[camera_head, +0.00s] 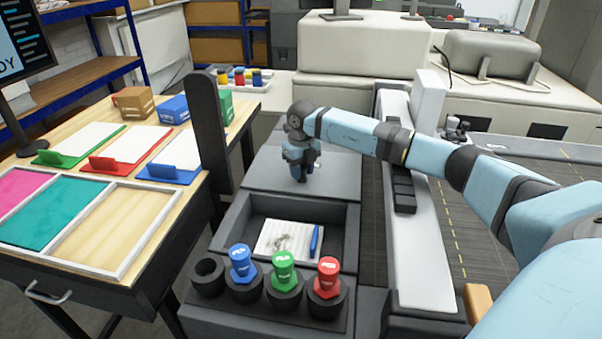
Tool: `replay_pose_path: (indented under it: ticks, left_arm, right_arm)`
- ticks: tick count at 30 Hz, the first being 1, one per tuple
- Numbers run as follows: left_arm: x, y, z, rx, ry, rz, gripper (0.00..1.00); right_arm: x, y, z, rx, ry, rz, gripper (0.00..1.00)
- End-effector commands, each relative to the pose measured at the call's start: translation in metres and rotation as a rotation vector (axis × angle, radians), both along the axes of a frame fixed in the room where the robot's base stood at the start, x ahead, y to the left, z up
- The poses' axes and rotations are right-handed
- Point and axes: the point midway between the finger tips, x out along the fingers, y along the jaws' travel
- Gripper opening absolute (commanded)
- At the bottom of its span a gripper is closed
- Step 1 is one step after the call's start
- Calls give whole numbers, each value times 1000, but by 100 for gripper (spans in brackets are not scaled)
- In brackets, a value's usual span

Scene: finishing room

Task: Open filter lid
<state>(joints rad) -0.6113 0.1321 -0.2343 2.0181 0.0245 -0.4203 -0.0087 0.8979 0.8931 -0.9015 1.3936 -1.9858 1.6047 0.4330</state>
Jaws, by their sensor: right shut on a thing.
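A dark grey flat panel (262,170), which looks like the filter lid, lies level behind an open compartment (349,226). My right gripper (299,177) points down at the middle of this panel. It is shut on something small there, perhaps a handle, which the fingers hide. My left gripper is not in view.
In front are blue (240,263), green (284,272) and red (327,277) capped items in round holders. A dark upright post (208,130) stands left, beside a wooden table (60,150) with trays.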

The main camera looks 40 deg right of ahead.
Motion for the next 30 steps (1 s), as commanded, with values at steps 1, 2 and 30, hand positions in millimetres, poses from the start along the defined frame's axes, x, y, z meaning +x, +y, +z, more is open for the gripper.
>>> replay_pose_path:
  ticks: [1,2,30]
  left_arm:
    - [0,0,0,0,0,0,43]
    - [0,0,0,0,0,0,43]
    - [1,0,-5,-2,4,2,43]
  right_arm:
    - [0,0,1,0,-1,1,0]
    - [0,0,1,0,-1,1,0]
    - [0,0,90,0,-5,1,52]
